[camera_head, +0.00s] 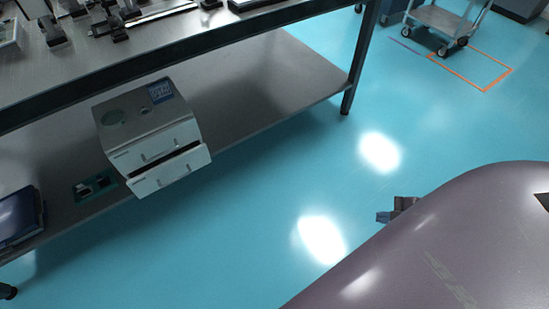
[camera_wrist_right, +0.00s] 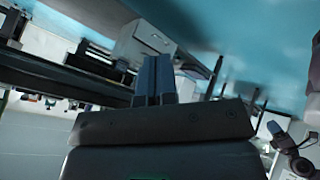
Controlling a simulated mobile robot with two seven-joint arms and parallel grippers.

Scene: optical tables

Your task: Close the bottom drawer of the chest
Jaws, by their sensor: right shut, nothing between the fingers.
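The chest (camera_head: 140,115) is a small light-grey unit with two drawers, on the lower shelf of the optical table. Its bottom drawer (camera_head: 168,173) sticks out past the upper drawer front (camera_head: 155,147), with a dark gap above it. The chest (camera_wrist_right: 138,42) also shows, tilted, in the right wrist view beyond the fingertips. My right gripper (camera_head: 383,217) is over the blue floor, well to the right of the chest and apart from it. In the wrist view its blue-grey fingers (camera_wrist_right: 155,72) are together and empty. My left gripper is not in view.
The tabletop edge (camera_head: 180,50) overhangs the lower shelf (camera_head: 270,85). A small green tray (camera_head: 82,190) and a dark blue device (camera_head: 18,215) lie left of the chest. A table leg (camera_head: 350,92) stands at right. A cart (camera_head: 440,20) is far off. The floor between is clear.

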